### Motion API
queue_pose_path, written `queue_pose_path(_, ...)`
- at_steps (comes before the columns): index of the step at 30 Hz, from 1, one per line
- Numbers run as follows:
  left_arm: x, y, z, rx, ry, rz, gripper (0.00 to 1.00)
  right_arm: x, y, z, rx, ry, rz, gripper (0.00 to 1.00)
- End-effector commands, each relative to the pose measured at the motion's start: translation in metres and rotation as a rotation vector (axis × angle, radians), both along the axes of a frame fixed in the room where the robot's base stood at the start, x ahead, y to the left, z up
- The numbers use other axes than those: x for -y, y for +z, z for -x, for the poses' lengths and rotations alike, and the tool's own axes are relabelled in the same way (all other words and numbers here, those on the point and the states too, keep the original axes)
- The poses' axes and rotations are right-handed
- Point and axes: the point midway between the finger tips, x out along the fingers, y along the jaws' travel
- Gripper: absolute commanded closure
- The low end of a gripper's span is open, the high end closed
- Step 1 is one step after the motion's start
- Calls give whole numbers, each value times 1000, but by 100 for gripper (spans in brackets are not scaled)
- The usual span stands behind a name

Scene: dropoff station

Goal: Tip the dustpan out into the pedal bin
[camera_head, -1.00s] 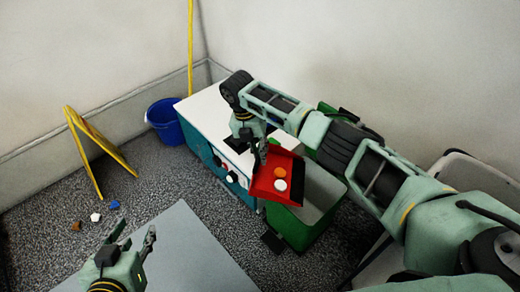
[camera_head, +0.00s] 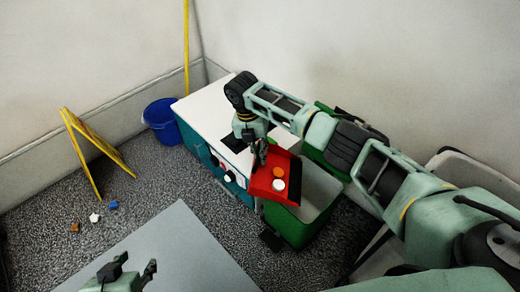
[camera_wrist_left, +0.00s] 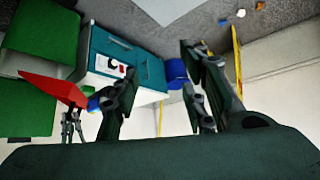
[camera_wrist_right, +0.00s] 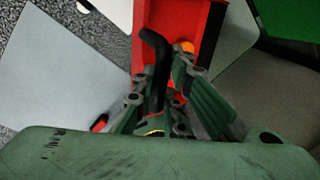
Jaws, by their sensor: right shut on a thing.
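The red dustpan (camera_head: 262,183) is held by my right gripper (camera_head: 260,158), which is shut on its black handle (camera_wrist_right: 157,60). An orange piece (camera_head: 278,172) and a white piece (camera_head: 279,185) lie in the pan. The pan is over the left edge of the open green pedal bin (camera_head: 300,232). The bin's green lid (camera_head: 318,157) stands raised at the back. My left gripper (camera_head: 132,272) is open and empty, low at the front left; its spread fingers also show in the left wrist view (camera_wrist_left: 160,95).
A white-topped teal cabinet (camera_head: 205,112) stands left of the bin. A blue bucket (camera_head: 161,120) and yellow stand (camera_head: 92,150) are farther left. Loose orange, white and blue pieces (camera_head: 94,217) lie on the floor. A grey mat (camera_head: 190,250) lies in front.

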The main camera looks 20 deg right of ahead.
Motion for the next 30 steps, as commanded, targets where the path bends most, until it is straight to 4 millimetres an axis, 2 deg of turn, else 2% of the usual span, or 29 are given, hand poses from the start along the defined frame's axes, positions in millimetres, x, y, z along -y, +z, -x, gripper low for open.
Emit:
queue_pose_path(19,-15,-16,35,-176,21,-41,60,9,3,4,24,0,-44,100)
queue_pose_path(30,-21,-25,63,-289,29,-61,60,13,3,7,38,0,-69,100)
